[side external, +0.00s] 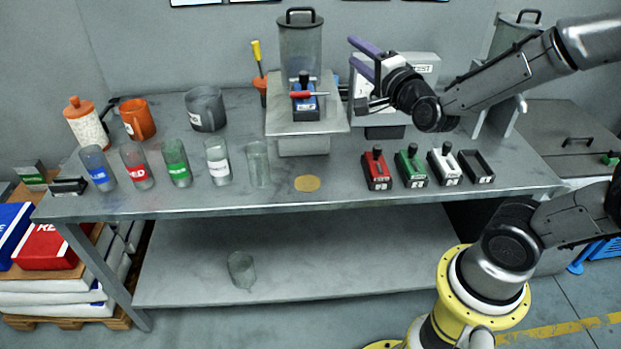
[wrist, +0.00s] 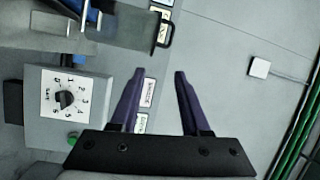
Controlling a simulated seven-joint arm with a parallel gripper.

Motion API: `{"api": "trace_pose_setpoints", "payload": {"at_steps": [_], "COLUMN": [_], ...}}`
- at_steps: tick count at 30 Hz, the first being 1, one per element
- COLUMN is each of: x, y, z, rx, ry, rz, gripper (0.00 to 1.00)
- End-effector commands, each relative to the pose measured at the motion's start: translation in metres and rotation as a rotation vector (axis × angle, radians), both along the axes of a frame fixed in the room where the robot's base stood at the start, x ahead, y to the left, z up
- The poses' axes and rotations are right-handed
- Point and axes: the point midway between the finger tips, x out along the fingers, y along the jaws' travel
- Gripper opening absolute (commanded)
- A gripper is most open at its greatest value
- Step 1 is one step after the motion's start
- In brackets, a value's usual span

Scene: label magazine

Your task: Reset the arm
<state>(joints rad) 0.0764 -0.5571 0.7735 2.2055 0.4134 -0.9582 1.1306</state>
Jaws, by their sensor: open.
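My gripper (side external: 353,52) is at the upper right of the side view, above the back of the table. Its two purple fingers are spread apart with nothing between them. In the wrist view the open fingers (wrist: 159,73) also show empty, with a grey wall-like surface and small labels behind them. A grey box with a dial (wrist: 66,98) and a green button is left of the fingers there. In the side view a grey box marked TEST (side external: 424,68) stands behind my gripper, partly hidden by it.
A station with a blue block (side external: 306,102) and clear canister (side external: 300,50) stands mid-table. Red (side external: 376,168), green (side external: 411,166) and white (side external: 444,165) blocks and a black tray (side external: 477,166) line the front right. Labelled tumblers (side external: 134,166) stand left. One tumbler (side external: 242,270) is on the lower shelf.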

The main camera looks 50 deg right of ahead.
Motion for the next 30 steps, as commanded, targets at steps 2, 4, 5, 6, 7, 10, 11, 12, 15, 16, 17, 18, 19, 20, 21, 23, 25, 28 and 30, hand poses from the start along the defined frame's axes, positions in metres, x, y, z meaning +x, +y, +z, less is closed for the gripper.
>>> {"api": "trace_pose_setpoints", "payload": {"at_steps": [2, 4, 5, 6, 7, 10, 11, 12, 15, 16, 17, 18, 19, 20, 21, 23, 25, 28, 30], "x": [-0.004, -0.010, -0.013, -0.019, -0.024, -0.044, -0.051, -0.061, -0.088, -0.097, -0.106, -0.119, -0.128, -0.138, -0.150, -0.168, -0.187, -0.208, -0.217], "y": [0.021, 0.039, 0.047, 0.056, 0.063, 0.082, 0.087, 0.093, 0.104, 0.106, 0.107, 0.109, 0.110, 0.110, 0.109, 0.108, 0.105, 0.103, 0.102], "z": [0.020, 0.030, 0.032, 0.034, 0.036, 0.035, 0.034, 0.031, 0.019, 0.014, 0.010, 0.002, -0.004, -0.010, -0.020, -0.033, -0.050, -0.067, -0.072], "rx": [-0.059, -0.126, -0.156, -0.200, -0.235, -0.361, -0.401, -0.456, -0.595, -0.637, -0.680, -0.734, -0.777, -0.815, -0.863, -0.925, -0.983, -1.038, -1.066], "ry": [0.066, 0.140, 0.174, 0.220, 0.253, 0.372, 0.408, 0.459, 0.589, 0.631, 0.672, 0.729, 0.774, 0.819, 0.881, 0.969, 1.067, 1.172, 1.210], "rz": [0.084, 0.158, 0.189, 0.230, 0.260, 0.358, 0.387, 0.425, 0.520, 0.549, 0.578, 0.617, 0.648, 0.679, 0.721, 0.785, 0.862, 0.955, 1.002], "gripper": [0.46, 0.46, 0.46, 0.46, 0.46, 0.46, 0.46, 0.46, 0.46, 0.46, 0.46, 0.46, 0.46, 0.46, 0.46, 0.46, 0.46, 0.46, 0.46]}}
